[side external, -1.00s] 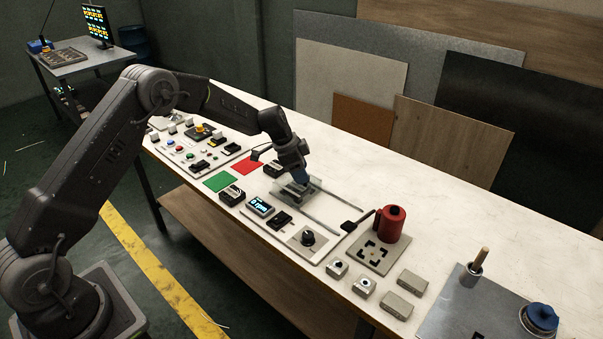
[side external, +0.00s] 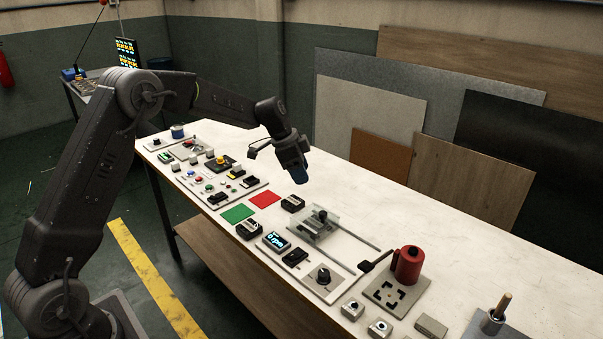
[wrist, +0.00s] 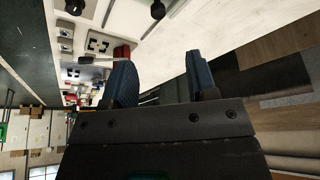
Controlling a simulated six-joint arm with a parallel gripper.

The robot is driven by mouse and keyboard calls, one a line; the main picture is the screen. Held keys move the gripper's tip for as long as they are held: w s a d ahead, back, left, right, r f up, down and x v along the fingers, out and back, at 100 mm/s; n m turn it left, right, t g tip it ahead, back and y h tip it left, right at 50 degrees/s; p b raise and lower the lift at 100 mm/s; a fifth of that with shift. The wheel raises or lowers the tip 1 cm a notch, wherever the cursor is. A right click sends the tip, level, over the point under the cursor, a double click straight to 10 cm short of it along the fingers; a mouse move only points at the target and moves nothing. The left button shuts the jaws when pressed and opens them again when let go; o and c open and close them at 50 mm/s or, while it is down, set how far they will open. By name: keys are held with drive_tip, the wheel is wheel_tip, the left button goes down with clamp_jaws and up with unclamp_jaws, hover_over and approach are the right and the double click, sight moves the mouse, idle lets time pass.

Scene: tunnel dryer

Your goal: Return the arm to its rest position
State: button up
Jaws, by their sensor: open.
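My gripper (side external: 301,176) hangs above the long white bench, over and behind the red and green squares, clear of everything below it. In the wrist view, the two blue-padded fingers of my gripper (wrist: 160,85) stand apart with nothing between them. The clear sliding carriage (side external: 316,224) on two rails sits on the bench to the right of and below my gripper, apart from it. My arm is bent, with its upper link raised at the left.
The white bench top (side external: 395,205) is bare toward the back. A red cylinder (side external: 408,264) stands on a grey plate at the right. Several switches, a display (side external: 277,241) and a knob (side external: 323,276) line the front. Boards (side external: 470,172) lean against the wall behind.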

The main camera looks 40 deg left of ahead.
drive_tip(key=s+d+r+n+y, duration=0.2)
drive_tip(key=s+d+r+n, duration=0.35)
drive_tip(key=s+r, duration=0.9)
drive_tip(key=s+d+f+n+t, duration=0.1)
drive_tip(key=s+d, duration=0.1)
drive_tip(key=s, duration=0.8)
drive_tip(key=s+d+f+n+t+y, duration=0.1)
drive_tip(key=s+d+f+n, duration=0.1)
drive_tip(key=s, duration=0.9)
drive_tip(key=shift+s, duration=0.25)
